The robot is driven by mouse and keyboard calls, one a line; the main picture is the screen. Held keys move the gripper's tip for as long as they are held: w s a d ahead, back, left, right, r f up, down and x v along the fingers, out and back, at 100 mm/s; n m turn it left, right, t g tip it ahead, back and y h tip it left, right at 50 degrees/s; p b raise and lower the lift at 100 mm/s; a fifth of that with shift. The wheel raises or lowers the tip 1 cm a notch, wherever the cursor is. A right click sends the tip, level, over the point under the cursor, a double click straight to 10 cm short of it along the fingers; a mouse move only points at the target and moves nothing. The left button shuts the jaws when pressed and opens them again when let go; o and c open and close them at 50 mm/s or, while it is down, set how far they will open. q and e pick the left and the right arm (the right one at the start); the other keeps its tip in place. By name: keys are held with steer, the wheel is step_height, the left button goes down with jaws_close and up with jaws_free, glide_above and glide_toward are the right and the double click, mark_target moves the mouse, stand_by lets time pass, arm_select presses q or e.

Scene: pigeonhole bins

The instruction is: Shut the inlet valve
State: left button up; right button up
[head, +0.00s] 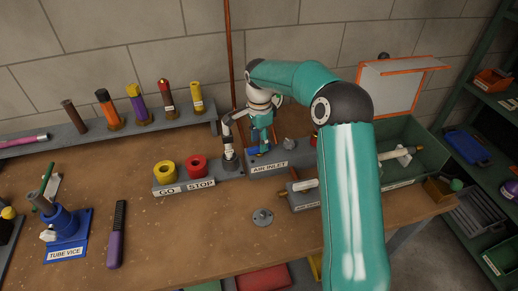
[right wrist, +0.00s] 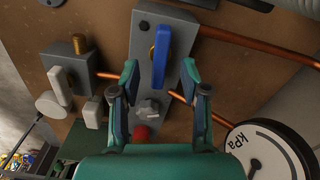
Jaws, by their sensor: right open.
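The grey AIR INLET block (head: 270,166) stands at the back of the bench and carries a blue lever (head: 252,150). In the right wrist view the lever (right wrist: 161,52) lies along the block (right wrist: 149,72), its lower end between my fingers. My right gripper (head: 262,136) is over the block, pointing down. In the right wrist view the gripper (right wrist: 160,76) is open, one finger each side of the lever's lower end, with gaps visible. Whether the fingers reach down to lever height is unclear. My left gripper is not in view.
A grey star-shaped knob (right wrist: 148,108) and a red part (right wrist: 140,132) sit on the block beyond the lever. A copper pipe (right wrist: 255,48) runs off to the right, and a kPa gauge (right wrist: 265,150) stands close by.

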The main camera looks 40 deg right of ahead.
steer(key=shift+f, duration=0.1)
steer(key=shift+f+b, duration=0.95)
steer(key=shift+f, duration=0.3)
jaws_close()
steer(key=shift+m, duration=0.9)
jaws_free()
steer(key=shift+r, duration=0.1)
